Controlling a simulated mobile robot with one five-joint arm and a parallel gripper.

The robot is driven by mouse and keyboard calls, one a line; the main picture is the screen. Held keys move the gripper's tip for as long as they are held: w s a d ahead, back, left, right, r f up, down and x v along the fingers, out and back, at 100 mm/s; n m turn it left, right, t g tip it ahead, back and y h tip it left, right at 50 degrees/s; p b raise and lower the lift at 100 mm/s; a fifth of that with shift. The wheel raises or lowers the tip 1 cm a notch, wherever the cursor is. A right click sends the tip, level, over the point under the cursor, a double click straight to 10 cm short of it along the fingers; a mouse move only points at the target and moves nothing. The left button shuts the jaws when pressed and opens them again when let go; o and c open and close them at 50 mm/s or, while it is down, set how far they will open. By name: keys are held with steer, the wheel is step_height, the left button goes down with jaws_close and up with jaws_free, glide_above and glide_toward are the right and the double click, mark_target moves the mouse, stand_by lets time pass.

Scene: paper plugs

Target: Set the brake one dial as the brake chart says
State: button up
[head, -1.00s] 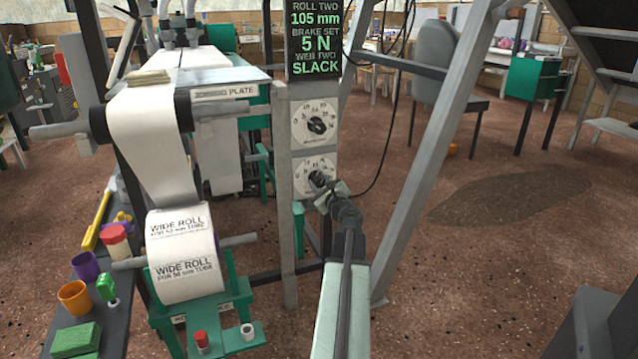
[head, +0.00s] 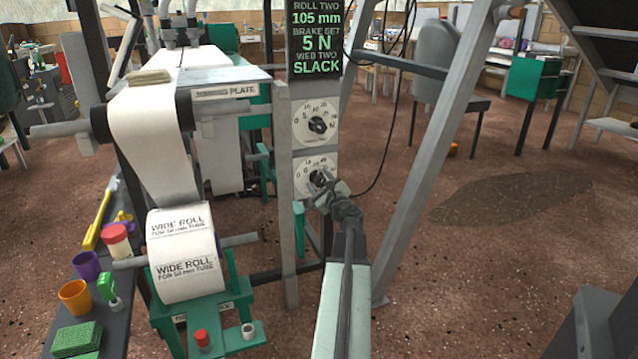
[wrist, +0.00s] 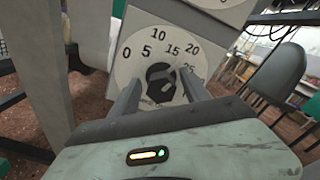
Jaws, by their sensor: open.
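Two white dials with black knobs sit one above the other on a grey post. The upper dial (head: 317,124) is free. My gripper (head: 322,190) is at the lower dial (head: 304,167) and covers part of it. In the wrist view this dial (wrist: 133,60) shows numbers from 0 to 25, and its black knob (wrist: 160,84) lies between my open fingers (wrist: 160,78). I cannot tell whether they touch it, nor where its pointer stands. I see no label telling which dial is brake one. A dark display (head: 316,40) above reads roll two 105 mm, brake set 5 N, web two slack.
A wide paper roll (head: 186,254) hangs at the left, its web running up over a plate. A dark bench (head: 122,262) with cups and a green sponge (head: 76,339) is further left. A slanted grey beam (head: 440,150) stands right of my arm. Open floor lies beyond.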

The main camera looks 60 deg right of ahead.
steer(key=v, duration=0.7)
steer(key=shift+s+a, duration=0.25)
